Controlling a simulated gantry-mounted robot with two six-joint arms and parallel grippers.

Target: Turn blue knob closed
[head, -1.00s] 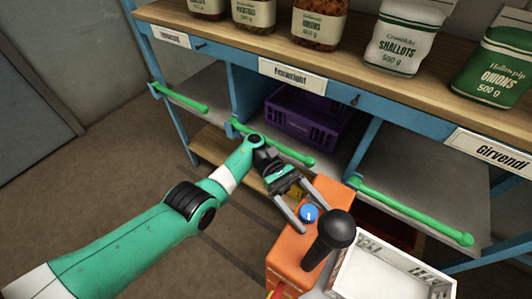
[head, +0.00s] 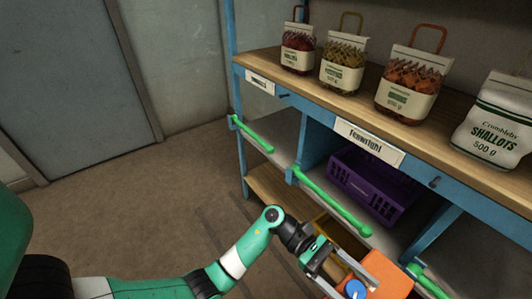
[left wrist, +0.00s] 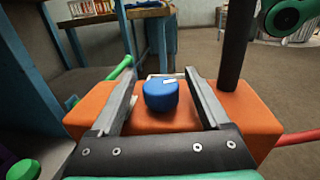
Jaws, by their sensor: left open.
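The blue knob (head: 355,288) sits on top of an orange box (head: 390,268) at the bottom of the head view. In the left wrist view the knob (left wrist: 161,95) has a small white mark on its top and stands upright on the orange box (left wrist: 240,110). My left gripper (head: 338,285) is open, with one finger on each side of the knob. In the left wrist view the left gripper (left wrist: 163,75) shows gaps between both fingers and the knob. My right gripper is in neither view.
A black post (left wrist: 238,40) rises from the orange box beside my right-hand finger. Blue shelving with green rails (head: 330,200) stands behind, holding a purple crate (head: 375,185). Sacks, including shallots (head: 495,120), stand on the wooden top. Open floor (head: 150,200) lies at left.

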